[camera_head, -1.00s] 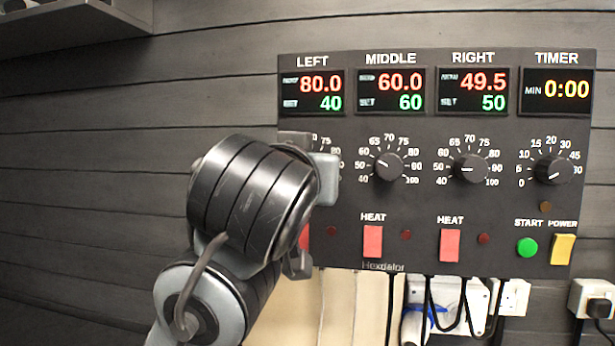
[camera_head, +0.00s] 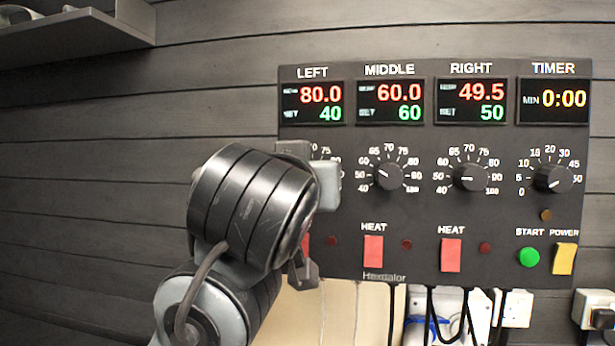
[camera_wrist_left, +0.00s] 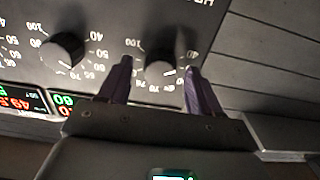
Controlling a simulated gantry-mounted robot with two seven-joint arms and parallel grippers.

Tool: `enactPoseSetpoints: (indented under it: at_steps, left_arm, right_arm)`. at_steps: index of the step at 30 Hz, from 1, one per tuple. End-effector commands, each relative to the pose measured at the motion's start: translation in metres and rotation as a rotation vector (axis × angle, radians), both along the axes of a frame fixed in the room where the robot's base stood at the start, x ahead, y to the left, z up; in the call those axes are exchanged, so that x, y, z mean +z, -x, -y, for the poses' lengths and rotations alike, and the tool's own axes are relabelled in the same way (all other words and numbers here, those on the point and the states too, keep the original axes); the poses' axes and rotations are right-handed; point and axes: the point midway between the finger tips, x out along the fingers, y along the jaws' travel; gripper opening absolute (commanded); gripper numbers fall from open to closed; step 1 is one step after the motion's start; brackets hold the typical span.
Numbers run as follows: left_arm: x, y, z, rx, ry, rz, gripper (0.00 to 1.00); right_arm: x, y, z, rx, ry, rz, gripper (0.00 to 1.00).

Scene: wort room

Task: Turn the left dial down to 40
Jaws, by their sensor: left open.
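The left dial (camera_wrist_left: 160,70) is a black knob on the dark control panel (camera_head: 440,220). In the head view it is hidden behind my left gripper (camera_head: 310,218), with only a few scale marks showing. In the left wrist view, my left gripper (camera_wrist_left: 160,67) is open, with one purple finger on each side of the knob; I cannot tell whether they touch it. The left display (camera_head: 312,103) reads 80.0 in red and 40 in green. My right gripper is not in view.
The middle dial (camera_head: 389,174), right dial (camera_head: 470,177) and timer dial (camera_head: 553,177) sit to the right. Below are red heat switches (camera_head: 373,253), a green start button (camera_head: 529,257) and a yellow power switch (camera_head: 564,258). A shelf (camera_head: 80,40) juts out at upper left.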

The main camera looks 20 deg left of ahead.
Motion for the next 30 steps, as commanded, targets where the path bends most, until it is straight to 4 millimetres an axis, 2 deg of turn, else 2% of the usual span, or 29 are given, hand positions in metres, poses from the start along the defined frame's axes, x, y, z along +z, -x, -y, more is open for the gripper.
enactPoseSetpoints:
  at_steps: [8,11,24,30]
  left_arm:
    - [0.0,0.006,0.001,0.0,-0.001,0.001,0.64]
    - [0.0,0.017,0.003,-0.001,-0.002,0.003,0.64]
    - [0.0,0.087,0.017,-0.002,-0.001,0.003,0.64]
    - [0.0,0.103,0.02,-0.001,0.0,0.001,0.64]
  right_arm:
    - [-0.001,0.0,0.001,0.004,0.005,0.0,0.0]
    - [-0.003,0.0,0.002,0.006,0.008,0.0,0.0]
    - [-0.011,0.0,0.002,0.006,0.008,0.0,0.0]
    - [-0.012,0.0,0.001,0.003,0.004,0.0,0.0]
